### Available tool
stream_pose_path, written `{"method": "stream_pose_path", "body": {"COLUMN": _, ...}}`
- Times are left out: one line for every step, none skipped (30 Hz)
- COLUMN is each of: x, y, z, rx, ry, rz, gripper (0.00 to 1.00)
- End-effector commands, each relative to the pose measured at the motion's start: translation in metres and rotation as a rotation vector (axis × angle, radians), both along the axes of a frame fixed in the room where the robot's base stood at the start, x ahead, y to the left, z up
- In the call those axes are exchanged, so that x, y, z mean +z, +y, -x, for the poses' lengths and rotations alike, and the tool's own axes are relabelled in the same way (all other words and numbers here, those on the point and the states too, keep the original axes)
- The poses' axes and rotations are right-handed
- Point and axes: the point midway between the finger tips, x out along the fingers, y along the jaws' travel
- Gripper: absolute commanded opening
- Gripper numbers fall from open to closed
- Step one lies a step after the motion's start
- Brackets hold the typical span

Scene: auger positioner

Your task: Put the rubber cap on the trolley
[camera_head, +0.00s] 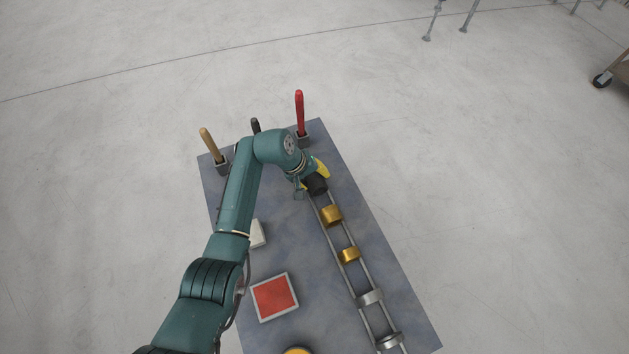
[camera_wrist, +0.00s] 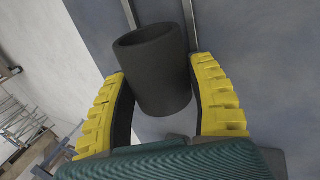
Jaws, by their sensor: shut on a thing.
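A black, hollow rubber cap (camera_head: 317,185) is held in my gripper (camera_head: 314,174) at the far end of a pair of rails. In the wrist view the cap (camera_wrist: 154,75) stands between the yellow fingers of my gripper (camera_wrist: 158,72), its open end facing away from the palm. The fingers are shut on its sides. I cannot tell whether the cap touches the rails. A wheeled frame (camera_head: 622,70), perhaps the trolley, shows only in part at the right edge of the head view.
The parallel rails (camera_head: 357,275) carry gold rings (camera_head: 331,215) and silver rings (camera_head: 370,298) on the grey table (camera_head: 395,270). A red tool (camera_head: 299,112) and a tan-handled tool (camera_head: 209,143) stand upright in holders. A red square tray (camera_head: 274,296) lies left. Floor right of the table is clear.

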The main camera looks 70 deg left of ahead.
Motion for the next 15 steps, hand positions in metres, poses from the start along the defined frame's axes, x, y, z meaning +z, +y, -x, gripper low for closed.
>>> {"method": "stream_pose_path", "body": {"x": -0.007, "y": 0.001, "z": 0.0, "rx": -0.001, "ry": -0.001, "rz": -0.001, "gripper": 0.37}}
{"method": "stream_pose_path", "body": {"x": -0.008, "y": 0.001, "z": -0.001, "rx": 0.0, "ry": -0.002, "rz": -0.002, "gripper": 0.37}}
{"method": "stream_pose_path", "body": {"x": -0.007, "y": 0.001, "z": -0.001, "rx": -0.001, "ry": -0.002, "rz": -0.004, "gripper": 0.37}}
{"method": "stream_pose_path", "body": {"x": -0.007, "y": 0.001, "z": 0.0, "rx": -0.001, "ry": -0.001, "rz": -0.004, "gripper": 0.37}}
{"method": "stream_pose_path", "body": {"x": -0.007, "y": 0.001, "z": 0.0, "rx": 0.0, "ry": -0.001, "rz": -0.003, "gripper": 0.37}}
{"method": "stream_pose_path", "body": {"x": -0.008, "y": 0.0, "z": 0.0, "rx": 0.0, "ry": 0.0, "rz": -0.002, "gripper": 0.37}}
{"method": "stream_pose_path", "body": {"x": -0.008, "y": 0.0, "z": 0.0, "rx": 0.0, "ry": 0.0, "rz": -0.002, "gripper": 0.37}}
{"method": "stream_pose_path", "body": {"x": -0.009, "y": 0.0, "z": 0.0, "rx": -0.001, "ry": 0.001, "rz": -0.001, "gripper": 0.37}}
{"method": "stream_pose_path", "body": {"x": -0.01, "y": 0.0, "z": 0.0, "rx": -0.001, "ry": 0.001, "rz": -0.001, "gripper": 0.37}}
{"method": "stream_pose_path", "body": {"x": -0.012, "y": 0.0, "z": 0.0, "rx": -0.001, "ry": 0.002, "rz": -0.001, "gripper": 0.37}}
{"method": "stream_pose_path", "body": {"x": -0.013, "y": 0.0, "z": 0.0, "rx": -0.001, "ry": 0.002, "rz": -0.001, "gripper": 0.37}}
{"method": "stream_pose_path", "body": {"x": -0.015, "y": 0.0, "z": 0.0, "rx": -0.001, "ry": 0.002, "rz": -0.001, "gripper": 0.33}}
{"method": "stream_pose_path", "body": {"x": -0.016, "y": 0.0, "z": 0.001, "rx": 0.0, "ry": 0.003, "rz": -0.001, "gripper": 0.33}}
{"method": "stream_pose_path", "body": {"x": -0.017, "y": -0.001, "z": 0.001, "rx": 0.0, "ry": 0.003, "rz": 0.0, "gripper": 0.29}}
{"method": "stream_pose_path", "body": {"x": -0.019, "y": -0.001, "z": 0.001, "rx": 0.0, "ry": 0.003, "rz": 0.0, "gripper": 0.24}}
